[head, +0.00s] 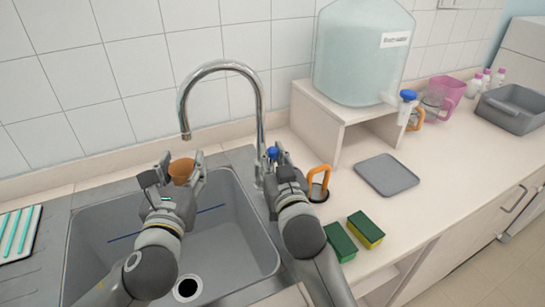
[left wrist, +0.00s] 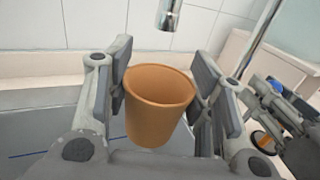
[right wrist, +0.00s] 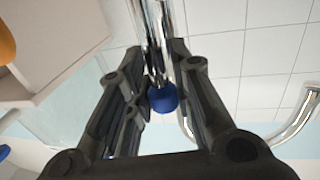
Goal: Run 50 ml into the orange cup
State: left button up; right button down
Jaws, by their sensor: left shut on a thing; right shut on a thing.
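The orange cup (head: 181,171) is upright between the fingers of my left gripper (head: 178,176), over the sink. In the left wrist view the cup (left wrist: 158,108) is gripped from both sides, and the faucet's spout end (left wrist: 168,14) is just above and behind it. The chrome faucet (head: 262,105) arches over the sink. My right gripper (head: 273,163) is shut on its blue knob (head: 272,153), which also shows between the fingers in the right wrist view (right wrist: 163,98). No water stream shows, and the inside of the cup is not clear.
A large water tank (head: 360,60) stands on a white shelf (head: 345,112). A slide rack (head: 18,235) is at the left.

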jog(key=shift+w+d+f+m+g, duration=0.3)
jog(key=shift+d+m, duration=0.45)
jog(key=shift+m, duration=0.25)
jog(key=shift+w+d+f+m+g, duration=0.15)
jog(key=shift+w+d+m, duration=0.1)
jog(key=shift+d+m, duration=0.6)
jog(key=shift+w+d+f+m+g, duration=0.3)
jog(key=shift+d+m, duration=0.3)
jog(key=shift+m, duration=0.55)
jog(key=c, duration=1.3)
grip_release()
jog(key=shift+s, duration=0.1)
jog(key=v, duration=1.2)
jog(key=shift+f, duration=0.1)
